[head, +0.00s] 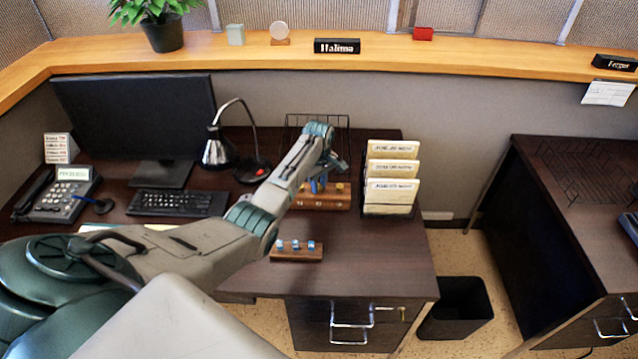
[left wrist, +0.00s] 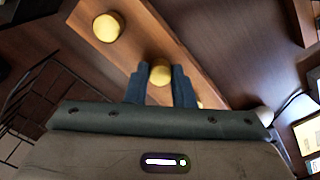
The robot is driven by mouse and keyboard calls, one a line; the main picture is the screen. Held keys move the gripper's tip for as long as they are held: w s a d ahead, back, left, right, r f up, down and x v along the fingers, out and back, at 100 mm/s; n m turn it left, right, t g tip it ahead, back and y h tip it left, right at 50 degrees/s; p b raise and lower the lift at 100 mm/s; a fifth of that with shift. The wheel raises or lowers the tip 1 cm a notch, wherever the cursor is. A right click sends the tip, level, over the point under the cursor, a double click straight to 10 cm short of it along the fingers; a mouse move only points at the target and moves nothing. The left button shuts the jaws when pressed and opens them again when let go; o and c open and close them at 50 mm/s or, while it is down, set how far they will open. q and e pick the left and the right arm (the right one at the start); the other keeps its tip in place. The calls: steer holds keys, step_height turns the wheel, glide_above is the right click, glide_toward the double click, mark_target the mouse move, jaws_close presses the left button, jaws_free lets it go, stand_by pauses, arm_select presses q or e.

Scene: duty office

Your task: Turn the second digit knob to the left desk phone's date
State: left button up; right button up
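The wooden block (head: 331,205) with brass knobs stands on the desk, left of the file rack. In the left wrist view this block (left wrist: 185,55) lies slantwise. My left gripper (head: 318,186) reaches down over it. Its two blue fingers (left wrist: 160,86) sit on either side of the middle brass knob (left wrist: 160,73), which fills the gap between them. Another knob (left wrist: 108,27) is clear at the upper left; one more is mostly hidden behind a finger. My right gripper is not in view.
A smaller wooden block (head: 297,255) with blue knobs stands near the desk's front edge, below my left arm. The file rack (head: 390,187) is close on the right; a lamp (head: 222,150) and keyboard (head: 178,203) are to the left. A wire tray (head: 316,122) is behind.

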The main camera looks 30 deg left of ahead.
arm_select(q)
jaws_close()
steer(key=shift+r+m, duration=0.1)
steer(key=shift+m, duration=0.2)
steer(key=m+p, duration=0.2)
steer(key=m, duration=0.1)
steer(key=shift+m, duration=0.3)
steer(key=m+p, duration=0.2)
steer(key=m, duration=0.3)
steer(key=shift+w, duration=0.1)
steer(key=m+p, duration=0.1)
steer(key=m, duration=0.5)
steer(key=shift+m, duration=0.4)
steer(key=m, duration=0.5)
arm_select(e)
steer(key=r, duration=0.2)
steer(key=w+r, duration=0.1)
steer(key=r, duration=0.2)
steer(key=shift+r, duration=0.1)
arm_select(q)
steer(key=shift+m, duration=0.4)
